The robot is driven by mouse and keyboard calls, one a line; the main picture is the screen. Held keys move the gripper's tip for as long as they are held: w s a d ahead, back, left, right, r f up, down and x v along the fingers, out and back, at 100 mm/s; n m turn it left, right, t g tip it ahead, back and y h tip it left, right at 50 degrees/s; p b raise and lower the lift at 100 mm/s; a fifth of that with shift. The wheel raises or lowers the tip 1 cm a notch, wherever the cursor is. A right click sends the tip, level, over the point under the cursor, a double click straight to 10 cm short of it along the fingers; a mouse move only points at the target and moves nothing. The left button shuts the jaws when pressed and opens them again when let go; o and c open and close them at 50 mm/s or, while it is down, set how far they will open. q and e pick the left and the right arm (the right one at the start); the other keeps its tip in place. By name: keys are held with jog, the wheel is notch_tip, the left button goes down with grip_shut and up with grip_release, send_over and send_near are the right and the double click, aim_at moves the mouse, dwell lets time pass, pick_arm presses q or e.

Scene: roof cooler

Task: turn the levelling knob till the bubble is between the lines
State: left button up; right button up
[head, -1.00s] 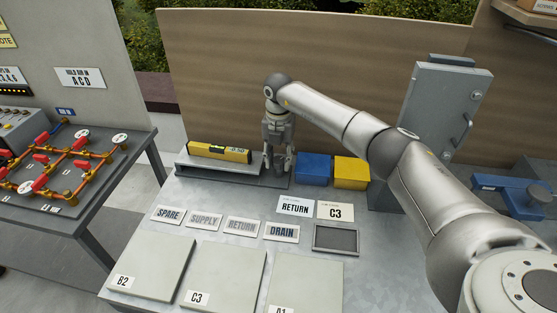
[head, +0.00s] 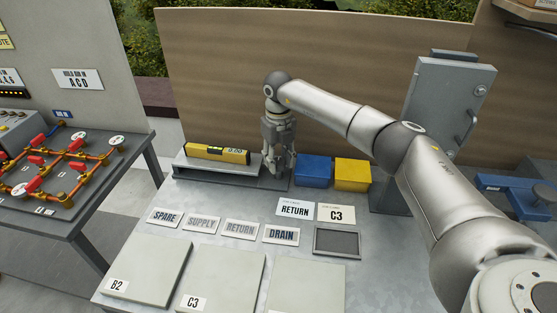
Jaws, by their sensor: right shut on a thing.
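The yellow spirit level (head: 217,154) lies on a grey plate (head: 215,168) at the back left of the metal table. Its bubble vial is too small to tell where the bubble sits. My right gripper (head: 277,172) points down at the right end of the plate, just right of the level. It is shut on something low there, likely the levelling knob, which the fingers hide. My left gripper is not in view.
A blue bin (head: 314,170) and a yellow bin (head: 352,174) stand close right of my right gripper. Label plates such as DRAIN (head: 281,234), a dark tray (head: 337,241) and pale panels (head: 150,268) lie in front. A grey cabinet (head: 445,105) stands at right.

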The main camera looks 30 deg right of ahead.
aim_at(279, 162)
jog(key=shift+w+r, duration=0.1)
dwell(0.4)
jog(key=o, duration=1)
notch_tip(279, 162, up, 12)
dwell(0.4)
